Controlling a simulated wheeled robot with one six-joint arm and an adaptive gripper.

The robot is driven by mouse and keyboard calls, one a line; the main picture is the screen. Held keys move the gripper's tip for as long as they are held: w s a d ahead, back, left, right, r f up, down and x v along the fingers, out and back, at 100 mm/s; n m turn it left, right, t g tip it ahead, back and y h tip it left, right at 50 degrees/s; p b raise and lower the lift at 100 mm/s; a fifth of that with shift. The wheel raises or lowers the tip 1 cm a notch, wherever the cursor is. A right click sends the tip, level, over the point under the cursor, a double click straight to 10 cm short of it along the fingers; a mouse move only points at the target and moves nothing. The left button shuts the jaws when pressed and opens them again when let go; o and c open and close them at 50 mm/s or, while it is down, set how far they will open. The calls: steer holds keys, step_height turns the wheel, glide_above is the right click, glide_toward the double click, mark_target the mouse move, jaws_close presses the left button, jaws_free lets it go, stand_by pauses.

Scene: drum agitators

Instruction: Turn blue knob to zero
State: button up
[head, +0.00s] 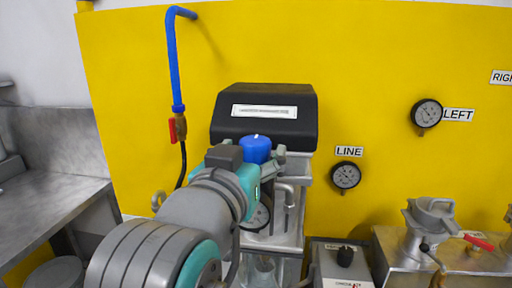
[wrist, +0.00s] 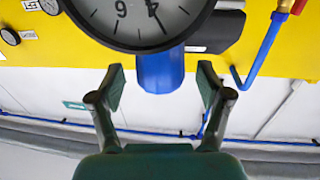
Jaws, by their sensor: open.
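The blue knob (head: 256,148) stands upright in front of the black box (head: 264,112), with a small white mark on its top. In the wrist view, the blue knob (wrist: 161,72) shows below a large round gauge (wrist: 140,18), between my open fingers and beyond them. My gripper (wrist: 161,80) is open, with a finger on each side of the knob in the picture. In the head view, my gripper (head: 265,160) is close to the knob and covers part of its lower side. I cannot tell whether the fingers touch it.
A blue pipe with a red-handled valve (head: 178,129) rises at the left. The LINE gauge (head: 345,176) and LEFT gauge (head: 426,114) are on the yellow wall. A grey control box (head: 340,257) and a metal vessel (head: 430,215) stand at the right. A steel counter (head: 50,190) is at the left.

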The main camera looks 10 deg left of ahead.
steer(key=shift+w+d, duration=0.15)
steer(key=shift+w, duration=0.95)
steer(key=c, duration=1.2)
steer(key=shift+o, duration=0.2)
steer(key=shift+d+n+y, duration=0.1)
steer(key=shift+n+y, duration=0.2)
steer(key=shift+y, duration=0.2)
